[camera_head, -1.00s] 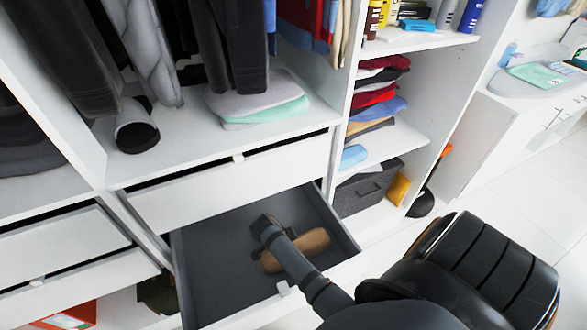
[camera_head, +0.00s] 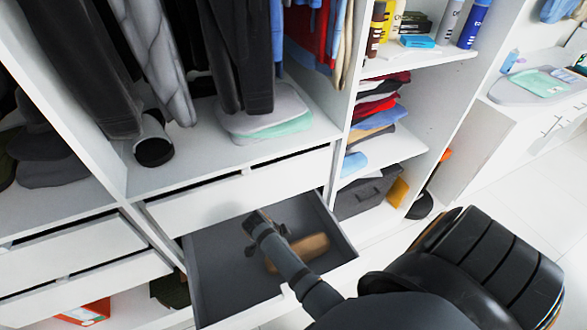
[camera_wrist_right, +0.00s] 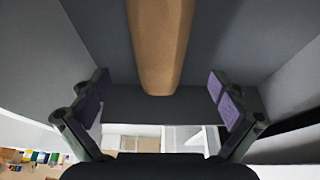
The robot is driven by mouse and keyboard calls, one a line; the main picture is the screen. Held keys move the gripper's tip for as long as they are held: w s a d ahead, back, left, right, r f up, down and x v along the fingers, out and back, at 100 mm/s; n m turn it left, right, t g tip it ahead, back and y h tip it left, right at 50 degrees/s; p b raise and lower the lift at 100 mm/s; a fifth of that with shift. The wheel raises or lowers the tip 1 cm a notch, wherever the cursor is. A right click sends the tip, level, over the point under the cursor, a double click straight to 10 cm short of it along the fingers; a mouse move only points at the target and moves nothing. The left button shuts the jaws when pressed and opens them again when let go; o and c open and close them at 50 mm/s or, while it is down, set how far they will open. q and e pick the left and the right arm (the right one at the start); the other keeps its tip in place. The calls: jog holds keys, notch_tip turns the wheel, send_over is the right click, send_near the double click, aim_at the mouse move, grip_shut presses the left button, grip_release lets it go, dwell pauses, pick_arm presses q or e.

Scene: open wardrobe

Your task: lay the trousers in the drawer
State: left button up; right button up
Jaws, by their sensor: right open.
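A tan-brown, smooth, elongated bundle (camera_head: 302,250), which looks like the folded or rolled trousers, lies in the open grey drawer (camera_head: 225,300). In the right wrist view the bundle (camera_wrist_right: 160,40) runs lengthwise between the fingers, with a gap on each side. My right gripper (camera_head: 262,228) is open above the bundle's left part and hides some of it. Its fingers (camera_wrist_right: 158,88) show purple pads and hold nothing. My left gripper is in neither view.
A white closed drawer (camera_head: 240,192) sits just above the open one. The shelf over it holds folded clothes (camera_head: 265,118) under hanging garments. A grey box (camera_head: 365,192) and a shelf of folded clothes (camera_head: 375,115) stand to the right. Bare drawer floor surrounds the bundle.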

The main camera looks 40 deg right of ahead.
pick_arm(q)
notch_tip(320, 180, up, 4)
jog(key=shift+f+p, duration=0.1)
jog(key=shift+p, duration=1.1)
pick_arm(e)
jog(key=v, duration=0.4)
jog(key=shift+r, duration=0.1)
